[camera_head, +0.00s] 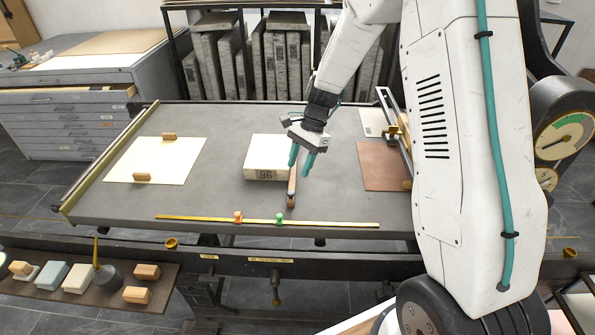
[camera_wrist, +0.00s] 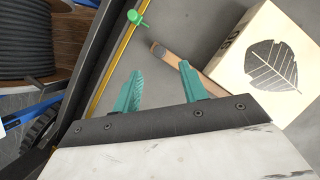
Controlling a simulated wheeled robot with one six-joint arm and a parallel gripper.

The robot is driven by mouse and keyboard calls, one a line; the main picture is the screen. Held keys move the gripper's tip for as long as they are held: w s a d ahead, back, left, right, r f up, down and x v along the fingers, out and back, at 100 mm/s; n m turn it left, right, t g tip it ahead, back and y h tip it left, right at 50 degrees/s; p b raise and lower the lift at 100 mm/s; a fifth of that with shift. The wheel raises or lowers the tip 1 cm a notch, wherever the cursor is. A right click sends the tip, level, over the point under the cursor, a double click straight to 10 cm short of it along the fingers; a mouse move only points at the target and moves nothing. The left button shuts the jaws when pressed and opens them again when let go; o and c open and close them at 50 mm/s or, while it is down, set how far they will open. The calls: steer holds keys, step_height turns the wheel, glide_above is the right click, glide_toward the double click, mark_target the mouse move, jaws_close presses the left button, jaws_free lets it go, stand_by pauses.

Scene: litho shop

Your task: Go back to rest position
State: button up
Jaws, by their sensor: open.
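My gripper (camera_head: 302,160) has two teal fingers. In the head view it hangs over the grey press bed, just right of a pale stone block (camera_head: 265,176) marked 96. In the wrist view the fingers (camera_wrist: 157,90) are spread apart with nothing between them. The block shows there at the upper right, with a dark leaf print on its top (camera_wrist: 271,64). A brown wooden-handled tool (camera_head: 291,190) lies along the block's right side, partly hidden by my gripper; it also shows in the wrist view (camera_wrist: 178,64), beyond the fingers.
A brass rule (camera_head: 190,217) with an orange and a green slider (camera_head: 280,218) lies along the bed's front. Paper (camera_head: 150,160) with small wooden blocks lies left. A brown sheet (camera_head: 378,170) lies right, near a metal frame. A lower shelf (camera_head: 20,282) holds blocks.

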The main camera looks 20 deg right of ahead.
stand_by(0.5)
steer(key=s+r+n+t+h, duration=0.1)
steer(key=s+r+n, duration=0.3)
steer(key=s+r, duration=0.3)
steer(key=s+r+n+t+h, duration=0.1)
steer(key=s+r+n, duration=0.4)
steer(key=s, duration=0.9)
steer(key=s+r+n+t+h, duration=0.1)
steer(key=s+r+n, duration=0.4)
steer(key=s+r, duration=0.5)
steer(key=shift+s+d+h, duration=0.2)
steer(key=shift+s+h, duration=0.4)
steer(key=shift+s, duration=0.2)
